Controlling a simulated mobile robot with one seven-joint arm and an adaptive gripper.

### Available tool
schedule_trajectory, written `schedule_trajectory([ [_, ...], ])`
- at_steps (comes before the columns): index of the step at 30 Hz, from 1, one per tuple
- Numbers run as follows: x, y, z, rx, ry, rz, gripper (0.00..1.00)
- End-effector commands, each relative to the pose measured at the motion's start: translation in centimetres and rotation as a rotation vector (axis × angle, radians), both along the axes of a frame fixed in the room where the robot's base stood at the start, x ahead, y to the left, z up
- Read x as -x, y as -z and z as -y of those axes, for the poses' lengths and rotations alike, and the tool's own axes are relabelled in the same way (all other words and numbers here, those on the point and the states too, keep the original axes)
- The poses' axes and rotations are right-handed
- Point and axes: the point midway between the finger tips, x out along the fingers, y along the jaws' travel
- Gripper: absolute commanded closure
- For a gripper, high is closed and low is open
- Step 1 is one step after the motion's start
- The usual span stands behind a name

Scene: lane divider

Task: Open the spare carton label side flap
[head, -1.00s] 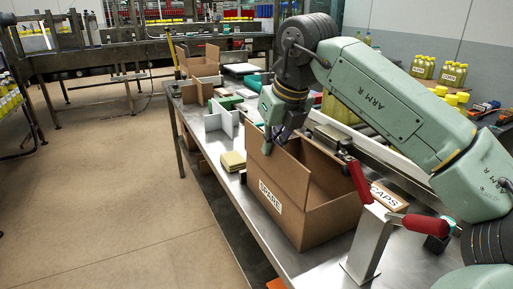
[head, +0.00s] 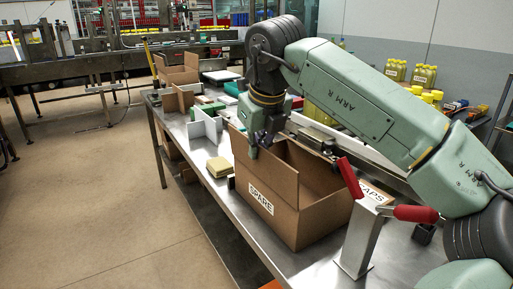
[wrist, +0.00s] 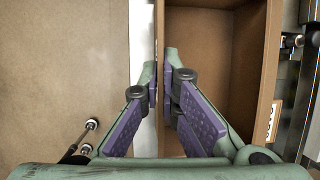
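The open-topped brown carton (head: 315,217) with the SPARE label (head: 260,198) stands on the metal table. Its label side flap (head: 275,172) is upright above the label, continuing the wall. My gripper (head: 255,152) points down at the top edge of this flap. In the wrist view, my purple-padded fingers (wrist: 163,72) are close together at the tips, one on each side of the thin upright flap edge. I cannot tell whether they touch it. The carton's inside (wrist: 205,55) shows to the right of the fingers.
Open floor (head: 95,200) lies beyond the table's left edge.

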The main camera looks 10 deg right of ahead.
Motion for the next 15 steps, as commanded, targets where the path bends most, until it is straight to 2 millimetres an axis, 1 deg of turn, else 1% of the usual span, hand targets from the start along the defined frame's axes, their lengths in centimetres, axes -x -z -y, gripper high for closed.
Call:
schedule_trajectory([
  [1, -0.01, 0.00, 0.03, 0.000, 0.001, 0.000, 1.00],
  [2, -0.01, 0.00, 0.03, 0.000, 0.001, 0.000, 0.95],
  [3, -0.01, 0.00, 0.03, 0.000, 0.001, 0.000, 0.93],
  [10, 0.00, 0.00, 0.01, 0.000, 0.001, 0.000, 0.77],
  [11, 0.00, 0.00, 0.01, 0.000, 0.001, 0.000, 0.76],
  [15, 0.00, 0.00, 0.00, 0.000, 0.001, 0.000, 0.76],
])
